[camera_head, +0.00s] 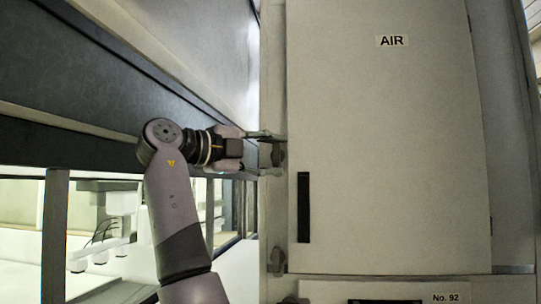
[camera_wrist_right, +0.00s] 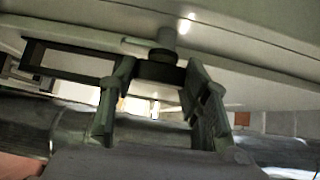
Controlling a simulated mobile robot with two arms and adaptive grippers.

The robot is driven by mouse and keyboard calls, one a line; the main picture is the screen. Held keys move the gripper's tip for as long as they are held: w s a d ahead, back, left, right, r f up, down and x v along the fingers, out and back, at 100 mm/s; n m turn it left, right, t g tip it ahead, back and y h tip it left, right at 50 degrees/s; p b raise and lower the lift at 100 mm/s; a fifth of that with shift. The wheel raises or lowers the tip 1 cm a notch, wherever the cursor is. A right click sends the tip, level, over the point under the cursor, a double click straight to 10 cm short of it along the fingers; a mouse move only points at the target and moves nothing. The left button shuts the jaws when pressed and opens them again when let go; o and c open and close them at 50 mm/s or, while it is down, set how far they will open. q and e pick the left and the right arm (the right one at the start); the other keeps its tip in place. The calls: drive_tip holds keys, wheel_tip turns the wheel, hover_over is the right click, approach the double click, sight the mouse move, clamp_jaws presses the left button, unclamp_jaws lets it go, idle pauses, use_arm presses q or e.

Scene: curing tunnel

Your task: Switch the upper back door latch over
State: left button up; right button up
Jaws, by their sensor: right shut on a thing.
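The upper back door latch (camera_head: 277,155) is a small grey fitting at the left edge of a tall pale door (camera_head: 390,140) labelled AIR. My right gripper (camera_head: 266,153) reaches it from the left in the head view, with one finger above and one below. In the right wrist view the two fingers of my right gripper (camera_wrist_right: 158,100) stand on either side of the dark latch block (camera_wrist_right: 160,73), under a round grey stem. The gripper is shut on the latch; the exact finger contact is partly hidden. My left gripper is not in view.
A second latch (camera_head: 277,261) sits lower on the same door edge. A dark vertical handle slot (camera_head: 304,208) is on the door. A long dark panel (camera_head: 70,75) runs along the left, above a glazed opening. A No. 92 plate (camera_head: 446,297) is below the door.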

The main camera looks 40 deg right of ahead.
drive_tip(key=o, duration=1.2)
drive_tip(key=shift+c, duration=0.2)
drive_tip(key=w+a, duration=0.1)
drive_tip(key=a, duration=1.1)
drive_tip(key=shift+w, duration=0.15)
